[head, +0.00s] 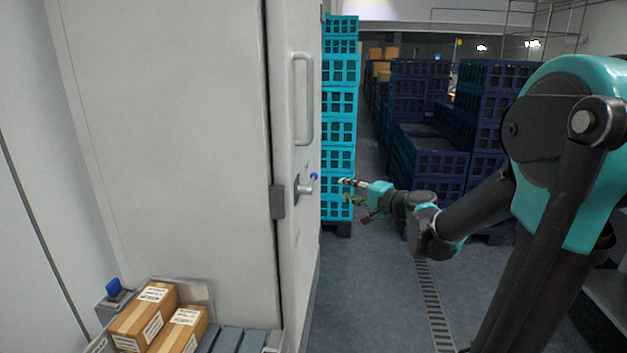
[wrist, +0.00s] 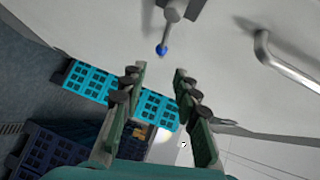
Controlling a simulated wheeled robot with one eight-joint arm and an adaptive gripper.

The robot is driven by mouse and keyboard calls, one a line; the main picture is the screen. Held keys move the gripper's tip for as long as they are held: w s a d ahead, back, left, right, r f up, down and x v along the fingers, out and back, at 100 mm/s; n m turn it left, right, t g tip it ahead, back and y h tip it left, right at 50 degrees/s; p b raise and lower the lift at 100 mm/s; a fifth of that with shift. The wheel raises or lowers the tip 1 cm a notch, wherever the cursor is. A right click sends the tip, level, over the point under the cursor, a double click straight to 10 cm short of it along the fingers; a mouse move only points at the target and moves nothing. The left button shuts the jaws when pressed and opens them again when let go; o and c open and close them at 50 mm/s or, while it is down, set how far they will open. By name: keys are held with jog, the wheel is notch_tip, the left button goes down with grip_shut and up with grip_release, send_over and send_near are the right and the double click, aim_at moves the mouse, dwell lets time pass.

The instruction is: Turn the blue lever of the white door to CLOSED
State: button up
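The white door (head: 300,235) stands edge-on in the middle of the head view. A grey lever (head: 304,189) with a blue tip (head: 314,176) sits on it below the door's handle. In the wrist view the lever (wrist: 174,9) comes in from the top edge and its blue tip (wrist: 161,50) lies ahead of the fingers, between their lines. My gripper (head: 347,191) is open and empty, a short way right of the lever in the head view, apart from it. The fingers (wrist: 158,71) are spread wide in the wrist view. No CLOSED marking is readable.
The grey bar handle (head: 303,100) juts from the door, also at right in the wrist view (wrist: 290,65). Turquoise crates (head: 339,130) stack behind the door. Dark blue crates (head: 430,155) stand farther right. Cartons (head: 145,318) and a blue-knobbed box (head: 113,288) are at lower left.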

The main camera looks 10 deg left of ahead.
aim_at(315, 178)
jog(key=x, duration=1.7)
jog(key=shift+w+a+r, duration=0.15)
jog(key=shift+w+r, duration=0.2)
jog(key=shift+c, duration=0.6)
grip_shut()
